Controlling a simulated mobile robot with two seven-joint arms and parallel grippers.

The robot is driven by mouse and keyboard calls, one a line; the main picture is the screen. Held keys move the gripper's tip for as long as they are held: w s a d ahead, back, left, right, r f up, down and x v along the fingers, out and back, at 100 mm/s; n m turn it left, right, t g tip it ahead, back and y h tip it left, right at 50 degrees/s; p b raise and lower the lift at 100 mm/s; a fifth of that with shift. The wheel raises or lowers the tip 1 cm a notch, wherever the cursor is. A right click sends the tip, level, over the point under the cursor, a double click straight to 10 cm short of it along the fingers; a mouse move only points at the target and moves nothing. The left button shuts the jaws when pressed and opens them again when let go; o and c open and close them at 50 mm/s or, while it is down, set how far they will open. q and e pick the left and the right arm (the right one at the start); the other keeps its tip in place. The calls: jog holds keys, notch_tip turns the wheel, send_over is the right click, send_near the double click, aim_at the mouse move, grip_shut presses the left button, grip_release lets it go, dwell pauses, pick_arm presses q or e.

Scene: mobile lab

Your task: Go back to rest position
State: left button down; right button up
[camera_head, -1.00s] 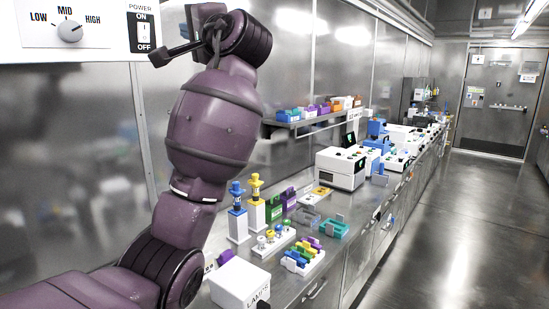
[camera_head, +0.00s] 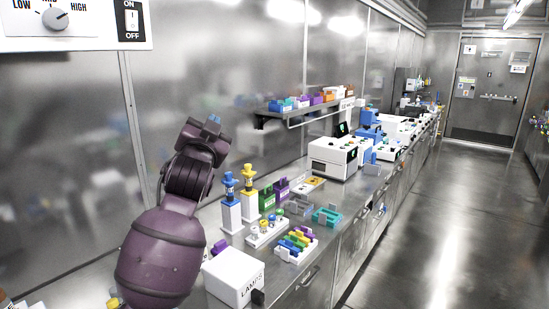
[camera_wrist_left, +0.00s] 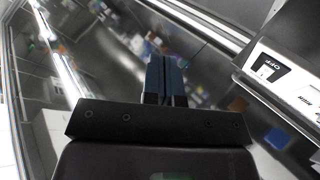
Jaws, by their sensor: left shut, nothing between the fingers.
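My left arm comes in from the lower left in the head view, dark purple, bent upward in front of the metal wall. My right gripper is not visible.
The bench holds a white LAMPS box (camera_head: 234,276), blue (camera_head: 230,212) and yellow (camera_head: 249,203) topped posts, a rack of coloured blocks (camera_head: 296,244) and a white instrument (camera_head: 334,158). A wall shelf (camera_head: 285,113) carries bins. The aisle floor (camera_head: 440,210) is clear.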

pick_arm(q)
jog(key=s+a+f+n+g, duration=0.15)
jog(key=s+f, duration=0.25)
jog(key=f, duration=0.6)
jog(key=s+a+f+n+g+h, duration=0.1)
jog(key=s+a+f, duration=0.25)
jog(key=f, duration=0.75)
jog(key=s+a+f+n+g, duration=0.2)
jog(key=s+f, duration=0.3)
jog(key=f, duration=0.5)
jog(key=s+a+f+n+g+y, duration=0.1)
jog(key=s+a+f+g, duration=0.1)
jog(key=s+f, duration=0.9)
jog(key=s+a+f+g+y, duration=0.1)
jog(key=s+a+f+g, duration=0.2)
jog(key=s+f, duration=0.9)
jog(key=shift+s+a+n+g, duration=0.35)
jog(key=shift+s+a, duration=0.4)
jog(key=shift+a, duration=0.25)
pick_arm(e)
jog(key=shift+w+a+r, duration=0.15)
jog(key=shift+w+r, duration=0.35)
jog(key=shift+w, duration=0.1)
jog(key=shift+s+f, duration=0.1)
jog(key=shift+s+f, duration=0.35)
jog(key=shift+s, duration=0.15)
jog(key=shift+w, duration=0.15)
